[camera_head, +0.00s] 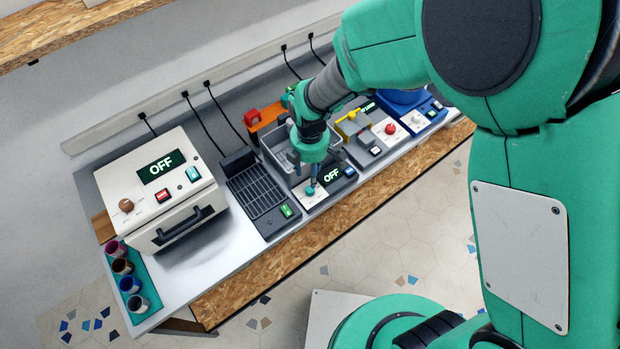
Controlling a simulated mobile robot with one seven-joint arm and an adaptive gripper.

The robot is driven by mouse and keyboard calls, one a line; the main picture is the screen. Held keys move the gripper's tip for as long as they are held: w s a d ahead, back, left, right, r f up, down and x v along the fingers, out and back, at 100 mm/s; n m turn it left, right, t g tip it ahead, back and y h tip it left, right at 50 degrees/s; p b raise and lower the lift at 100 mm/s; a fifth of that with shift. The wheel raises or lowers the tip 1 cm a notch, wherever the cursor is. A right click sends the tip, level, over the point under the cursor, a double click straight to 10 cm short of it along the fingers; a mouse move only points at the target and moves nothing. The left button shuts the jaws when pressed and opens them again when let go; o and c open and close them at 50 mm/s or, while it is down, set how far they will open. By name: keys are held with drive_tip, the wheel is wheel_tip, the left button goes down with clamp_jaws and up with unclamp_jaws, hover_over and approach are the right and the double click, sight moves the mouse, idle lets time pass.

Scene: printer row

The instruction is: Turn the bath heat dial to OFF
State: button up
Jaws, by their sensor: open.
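The bath looks to be the grey open-topped metal tank (274,139) in the middle of the bench, partly hidden by my arm. In front of it is a panel with a dark display (331,175) reading OFF in pale letters. A small teal dial (309,189) sits on a white plate left of this display. Its pointer mark is too small to read. My gripper (311,178) points down just above the dial and is open. I cannot tell whether its fingertips touch the dial or stand around it.
A white oven-like box (188,212) with its own OFF display stands at the left, beside several cups on a teal mat (146,292). A black slatted unit (258,187) is left of the bath. Yellow-and-grey (352,123) and blue (416,112) devices stand right. The front edge is wooden.

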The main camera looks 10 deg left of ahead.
drive_tip(key=shift+r, duration=1.3)
drive_tip(key=s+d+r+m+t+b, duration=0.25)
drive_tip(key=d+r+m, duration=0.85)
drive_tip(key=d+r, duration=0.65)
drive_tip(key=s+d+r+m+t+b, duration=0.3)
drive_tip(key=s+d+r+m, duration=0.6)
drive_tip(key=s+d+m, duration=0.2)
drive_tip(key=shift+s+m, duration=0.3)
drive_tip(key=shift+s, duration=0.8)
